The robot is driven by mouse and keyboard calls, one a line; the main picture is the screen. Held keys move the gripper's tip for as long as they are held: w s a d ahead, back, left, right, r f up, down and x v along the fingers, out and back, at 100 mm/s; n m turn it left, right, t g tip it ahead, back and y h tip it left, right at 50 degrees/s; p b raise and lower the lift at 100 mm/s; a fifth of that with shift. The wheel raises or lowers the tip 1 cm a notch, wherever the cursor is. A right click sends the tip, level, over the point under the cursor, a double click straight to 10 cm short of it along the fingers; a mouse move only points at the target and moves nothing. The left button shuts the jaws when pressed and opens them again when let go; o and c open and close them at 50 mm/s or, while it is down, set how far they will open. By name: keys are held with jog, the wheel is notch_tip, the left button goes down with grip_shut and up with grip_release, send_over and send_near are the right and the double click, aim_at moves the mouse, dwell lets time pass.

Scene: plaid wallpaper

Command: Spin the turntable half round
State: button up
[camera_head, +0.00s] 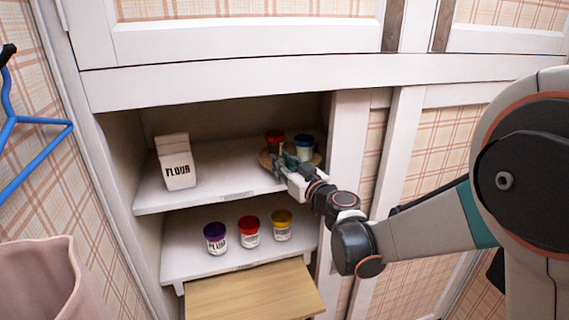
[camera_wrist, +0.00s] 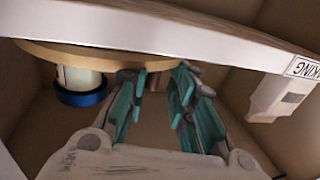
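The turntable (camera_head: 264,160) is a round wooden disc at the right end of the upper cupboard shelf. A red-lidded jar (camera_head: 275,137) and a blue-lidded jar (camera_head: 303,147) stand on it. My gripper (camera_head: 281,158) is at its front, partly hiding it. In the wrist view, which is upside down, the turntable's rim (camera_wrist: 60,51) runs along the shelf and the blue-lidded jar (camera_wrist: 82,94) is at the left. My gripper's teal fingers (camera_wrist: 156,76) are spread apart at the rim. A small brown piece shows between the fingertips; I cannot tell whether they touch it.
A flour carton (camera_head: 177,162) stands at the shelf's left. The lower shelf holds purple-, red- and yellow-lidded jars (camera_head: 249,232). A wooden board (camera_head: 255,292) juts out below. The cupboard's right post (camera_head: 345,150) is close to my arm. The upper shelf's middle is clear.

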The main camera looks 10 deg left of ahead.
jog(key=shift+s+r, duration=0.1)
jog(key=shift+w, duration=0.2)
jog(key=shift+d, duration=0.1)
jog(key=shift+s+d, duration=0.15)
jog(key=v, duration=1.1)
jog(key=shift+s+d, duration=0.15)
jog(key=shift+s, duration=0.05)
